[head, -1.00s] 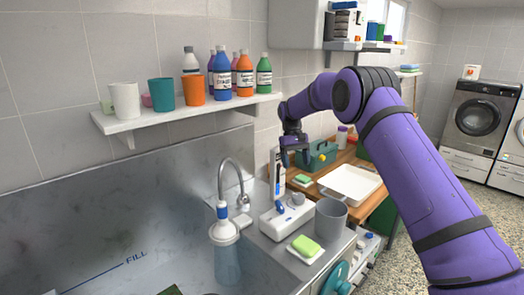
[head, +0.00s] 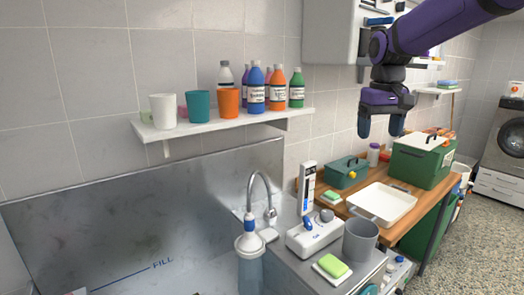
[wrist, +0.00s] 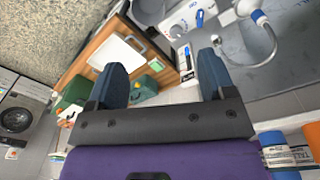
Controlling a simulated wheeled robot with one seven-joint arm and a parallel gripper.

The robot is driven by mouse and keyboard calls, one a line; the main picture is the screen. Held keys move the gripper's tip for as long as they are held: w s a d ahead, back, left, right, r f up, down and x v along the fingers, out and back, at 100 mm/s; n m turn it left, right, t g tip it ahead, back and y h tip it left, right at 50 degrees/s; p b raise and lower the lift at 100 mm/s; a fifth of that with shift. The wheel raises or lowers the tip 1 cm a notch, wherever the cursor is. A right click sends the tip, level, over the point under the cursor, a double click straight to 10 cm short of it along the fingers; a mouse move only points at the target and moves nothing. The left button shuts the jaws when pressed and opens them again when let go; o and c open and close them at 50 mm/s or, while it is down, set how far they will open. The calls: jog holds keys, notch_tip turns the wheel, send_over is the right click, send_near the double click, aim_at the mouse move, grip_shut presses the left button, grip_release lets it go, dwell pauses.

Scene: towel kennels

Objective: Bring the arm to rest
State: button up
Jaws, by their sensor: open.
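My gripper (head: 383,124) hangs at the end of my purple arm, high above the wooden bench in the head view. Its two dark blue-grey fingers point down and stand well apart, with nothing between them. In the wrist view my gripper (wrist: 160,82) is also open and empty. The fingers touch nothing.
Below are a white tray (head: 383,203), a teal toolbox (head: 346,172) and a green box (head: 424,164). A shelf (head: 220,124) with cups and bottles is at left, above the metal sink (head: 120,210). A wall cabinet (head: 335,35) is close behind my arm.

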jog(key=s+d+f+t, duration=0.1)
jog(key=s+t, duration=0.1)
jog(key=s, duration=1.3)
jog(key=s+d+f+m+t, duration=0.1)
jog(key=s+f+t, duration=0.1)
jog(key=s, duration=1.2)
jog(key=shift+s+d+t, duration=0.35)
jog(key=shift+t, duration=0.05)
dwell(1.9)
